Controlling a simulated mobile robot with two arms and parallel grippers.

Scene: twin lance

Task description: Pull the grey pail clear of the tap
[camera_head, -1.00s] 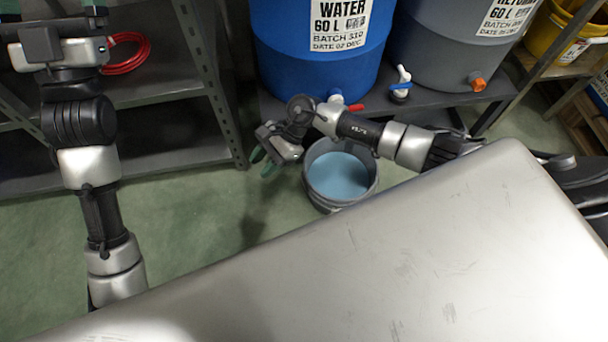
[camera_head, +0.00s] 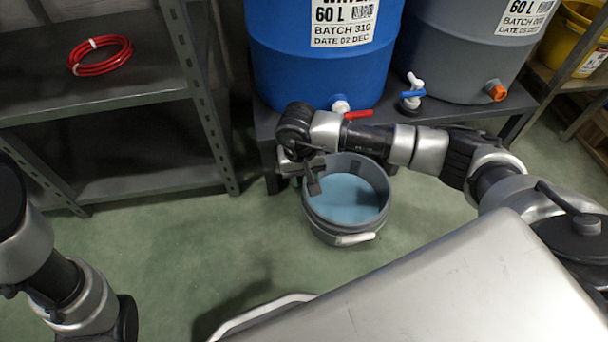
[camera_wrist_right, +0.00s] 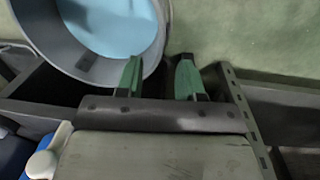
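The grey pail (camera_head: 318,222) stands on the green floor, filled with light blue liquid, its handle grip low on the near side. The tap (camera_head: 342,107) with a red lever is on the blue water drum (camera_head: 318,72), behind and above the pail; my right arm crosses between them. My right gripper (camera_head: 306,172) is at the pail's left rim. In the right wrist view the pail (camera_wrist_right: 155,62) shows at the upper left. The right gripper's green fingers (camera_wrist_right: 160,78) are apart, one over the pail's inside and one outside its wall. My left gripper is out of view.
The drums stand on a low dark bench (camera_head: 440,108), with a grey drum (camera_head: 455,60) at right. A metal shelf (camera_head: 110,100) with a red hose coil (camera_head: 101,56) stands left. Green floor (camera_head: 200,250) is free left of and before the pail.

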